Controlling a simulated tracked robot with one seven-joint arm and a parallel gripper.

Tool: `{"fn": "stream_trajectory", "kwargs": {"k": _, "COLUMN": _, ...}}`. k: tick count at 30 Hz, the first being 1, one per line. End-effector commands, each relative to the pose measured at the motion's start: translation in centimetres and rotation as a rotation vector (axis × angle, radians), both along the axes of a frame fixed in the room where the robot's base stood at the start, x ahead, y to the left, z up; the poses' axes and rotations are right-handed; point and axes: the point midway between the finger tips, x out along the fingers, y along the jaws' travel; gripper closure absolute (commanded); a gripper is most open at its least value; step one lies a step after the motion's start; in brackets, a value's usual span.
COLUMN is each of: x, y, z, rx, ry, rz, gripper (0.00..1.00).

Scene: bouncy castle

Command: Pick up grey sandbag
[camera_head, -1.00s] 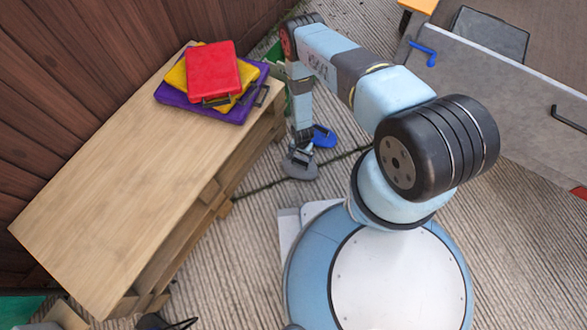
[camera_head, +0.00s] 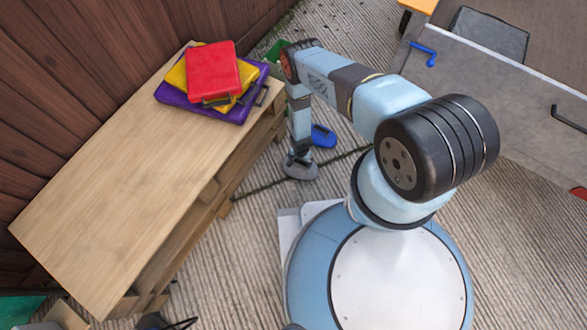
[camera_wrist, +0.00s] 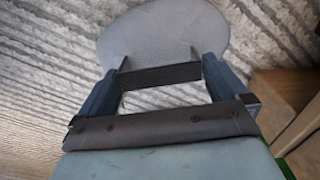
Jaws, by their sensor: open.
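The grey sandbag (camera_head: 301,173) lies on the ribbed ground beside the wooden bench. It is rounded and flat, and fills the top middle of the wrist view (camera_wrist: 165,35). My gripper (camera_head: 299,158) points down right over it. In the wrist view my gripper (camera_wrist: 160,72) is open, with one finger on each side of a dark strap-like handle (camera_wrist: 160,77) on the bag. I cannot tell whether the fingers touch the handle. A blue sandbag (camera_head: 323,136) lies just behind the grey one.
A wooden bench (camera_head: 120,190) stands at the left, with red (camera_head: 213,72), yellow and purple cases stacked on its far end. A dark cord (camera_head: 255,187) runs along the ground near the bag. A grey table (camera_head: 510,115) with a blue hooked item (camera_head: 425,52) is at the right.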

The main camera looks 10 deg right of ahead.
Motion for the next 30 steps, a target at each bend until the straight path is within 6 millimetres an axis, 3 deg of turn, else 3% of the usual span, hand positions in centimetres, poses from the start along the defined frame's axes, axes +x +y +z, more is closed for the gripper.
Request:
{"fn": "stream_trajectory", "kwargs": {"k": 2, "x": 0.0, "y": -0.01, "z": 0.01, "rx": 0.0, "ry": 0.0, "rz": 0.0, "gripper": 0.03}}
{"fn": "stream_trajectory", "kwargs": {"k": 30, "x": 0.16, "y": 0.03, "z": 0.08, "rx": 0.001, "ry": -0.002, "rz": -0.002, "gripper": 0.91}}
